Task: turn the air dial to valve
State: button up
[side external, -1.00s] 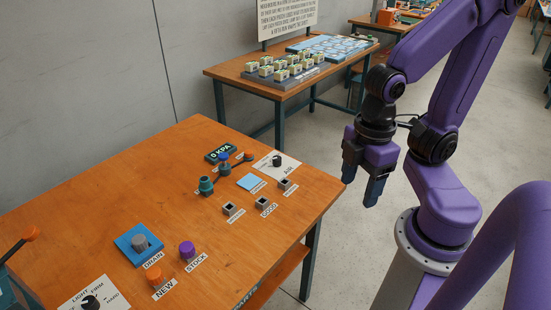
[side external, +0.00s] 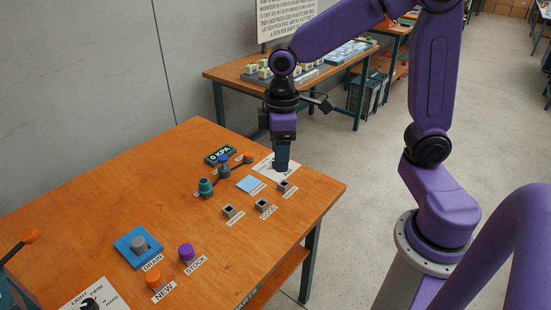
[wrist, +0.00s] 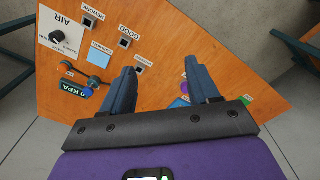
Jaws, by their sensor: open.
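The air dial (wrist: 56,38) is a dark round knob on a white plate (wrist: 72,48) marked AIR, at the upper left of the wrist view. Its pointer direction and small labels are too small to read for sure. In the side view the plate (side external: 264,161) shows around my gripper (side external: 281,168), which hides the knob. In the wrist view my gripper (wrist: 160,66) is open and empty, fingers pointing down at the table, with the dial to the left of both fingers rather than between them. The height above the table is hard to tell.
A 0 KPA display (side external: 220,155) and a teal pipe fitting with an orange-ended lever (side external: 224,168) stand close left of the dial. A blue pad (side external: 248,184) and small grey sockets (side external: 264,206) sit in front. The table's right edge is near.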

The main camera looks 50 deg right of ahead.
jog(key=w+d+f+m, duration=0.3)
jog(key=w+d, duration=0.7)
jog(key=w, duration=0.4)
jog(key=w+d+f+m, duration=0.1)
jog(key=w+d+f, duration=0.2)
jog(key=d, duration=0.4)
jog(key=w+d+f+m, duration=0.2)
jog(key=w+d, duration=0.1)
jog(key=d, duration=0.4)
notch_tip(320, 180, down, 18)
jog(key=shift+w+r, duration=0.15)
jog(key=shift+r, duration=0.1)
jog(key=c, duration=1)
